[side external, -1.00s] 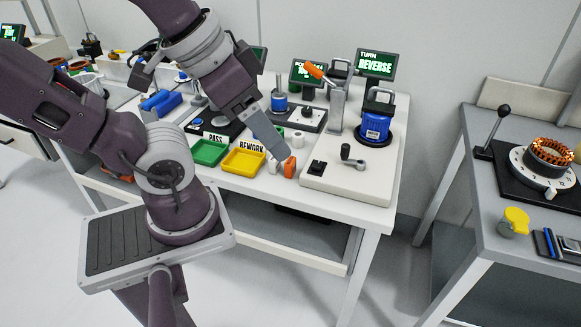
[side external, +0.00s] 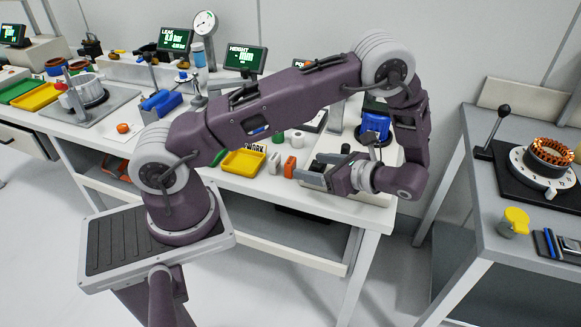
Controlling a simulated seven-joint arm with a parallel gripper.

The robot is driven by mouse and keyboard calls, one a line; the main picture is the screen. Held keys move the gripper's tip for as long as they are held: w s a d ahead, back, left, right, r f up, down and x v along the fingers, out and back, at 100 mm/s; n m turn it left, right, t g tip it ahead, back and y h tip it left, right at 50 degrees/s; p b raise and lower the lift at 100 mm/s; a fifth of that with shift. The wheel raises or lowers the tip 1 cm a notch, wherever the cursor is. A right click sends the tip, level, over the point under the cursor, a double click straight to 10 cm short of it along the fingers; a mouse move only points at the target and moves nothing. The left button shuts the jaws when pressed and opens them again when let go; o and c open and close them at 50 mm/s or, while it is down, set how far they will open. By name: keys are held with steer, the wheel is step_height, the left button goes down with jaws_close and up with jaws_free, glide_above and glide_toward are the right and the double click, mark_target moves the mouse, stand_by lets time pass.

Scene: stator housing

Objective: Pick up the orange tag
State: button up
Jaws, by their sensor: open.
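A small upright orange piece (side external: 290,167), which looks like the orange tag, stands on the front part of the white bench, right of the yellow tray. My gripper (side external: 312,177) lies low and nearly level, fingers pointing left, just right of the orange piece. It is open and I see nothing held in it. Whether a finger touches the orange piece cannot be told from this view. My wrist and forearm arch over the bench and hide part of it.
A yellow tray (side external: 243,163), a white roll (side external: 297,139) and a green roll (side external: 277,137) are close by. A blue motor unit (side external: 375,127) stands behind my wrist. Another small orange item (side external: 123,128) lies on the bench at left. Floor in front is clear.

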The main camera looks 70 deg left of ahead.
mark_target(294, 162)
steer(key=x, duration=0.6)
steer(key=shift+a+f, duration=0.2)
steer(key=shift+a, duration=0.15)
steer(key=c, duration=1.4)
